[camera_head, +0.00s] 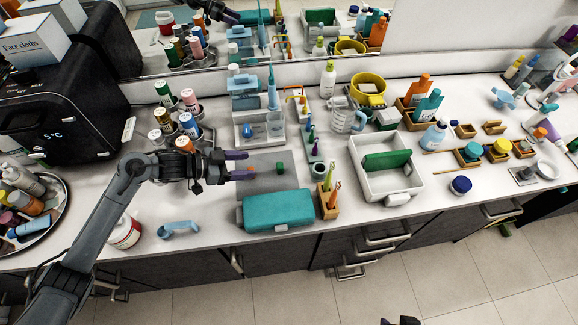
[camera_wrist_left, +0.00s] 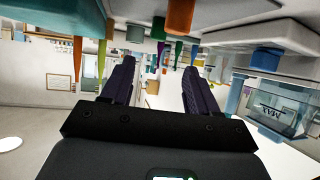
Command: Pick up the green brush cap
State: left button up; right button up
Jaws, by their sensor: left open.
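The green brush cap (camera_head: 280,168) stands on a grey mat (camera_head: 262,184) in the middle of the counter. My left gripper (camera_head: 243,165) is open and empty. It comes in from the left, its fingers pointing right toward the cap and a short way from it. A small orange-red cap (camera_head: 250,172) is by its fingertips. In the left wrist view, which looks upside down, the two dark fingers (camera_wrist_left: 157,75) are spread apart, with a green piece (camera_wrist_left: 158,27) and an orange piece (camera_wrist_left: 180,15) beyond them. My right gripper (camera_head: 400,321) barely shows at the bottom edge.
A teal case (camera_head: 278,210) lies in front of the mat. A white organizer (camera_head: 262,127) is behind, and a bottle rack (camera_head: 190,142) is behind my left arm.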

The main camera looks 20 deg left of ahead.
aim_at(279, 165)
pick_arm(q)
jog(key=shift+s+x, duration=0.2)
jog(key=shift+x, duration=4.8)
jog(key=shift+d, duration=0.15)
grip_shut()
